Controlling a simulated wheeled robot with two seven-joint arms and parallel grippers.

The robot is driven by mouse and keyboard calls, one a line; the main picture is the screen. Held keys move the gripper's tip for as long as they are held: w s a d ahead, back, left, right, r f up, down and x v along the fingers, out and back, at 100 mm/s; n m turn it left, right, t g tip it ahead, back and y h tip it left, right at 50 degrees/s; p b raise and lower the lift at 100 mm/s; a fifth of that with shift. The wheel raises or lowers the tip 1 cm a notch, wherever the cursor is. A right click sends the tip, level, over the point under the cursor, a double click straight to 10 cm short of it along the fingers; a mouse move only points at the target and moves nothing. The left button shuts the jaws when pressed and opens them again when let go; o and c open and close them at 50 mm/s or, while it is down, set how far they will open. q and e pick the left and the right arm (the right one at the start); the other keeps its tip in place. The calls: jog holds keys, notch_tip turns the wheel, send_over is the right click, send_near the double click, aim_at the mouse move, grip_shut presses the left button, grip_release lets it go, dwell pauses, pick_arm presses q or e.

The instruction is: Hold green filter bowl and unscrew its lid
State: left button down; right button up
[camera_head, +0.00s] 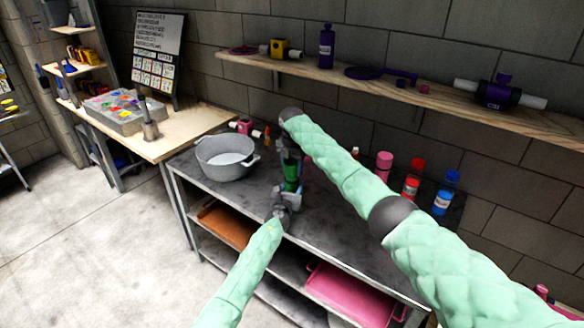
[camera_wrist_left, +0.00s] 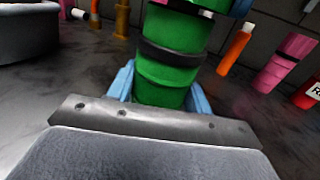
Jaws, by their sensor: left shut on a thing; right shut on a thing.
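The green filter bowl (camera_head: 291,176) stands upright over the dark metal table, between my two grippers. In the left wrist view the green bowl (camera_wrist_left: 172,75) fills the upper middle, with a dark band around it. My left gripper (camera_head: 287,198) is shut on the lower part of the bowl; its blue fingers (camera_wrist_left: 158,88) show on both sides of it. My right gripper (camera_head: 289,157) comes from above and is shut at the top of the filter, where the lid is. The lid itself is mostly hidden by the right gripper, so I cannot tell how far it is turned.
A grey pot (camera_head: 225,158) stands on the table to the left. Pink, red and blue-capped bottles (camera_head: 411,186) stand to the right behind my right arm. A wooden shelf (camera_head: 400,88) with purple parts runs along the wall above.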

aim_at(292, 162)
jog(key=shift+r, duration=0.1)
jog(key=shift+r, duration=1.9)
pick_arm(q)
jog(key=c, duration=0.5)
grip_release()
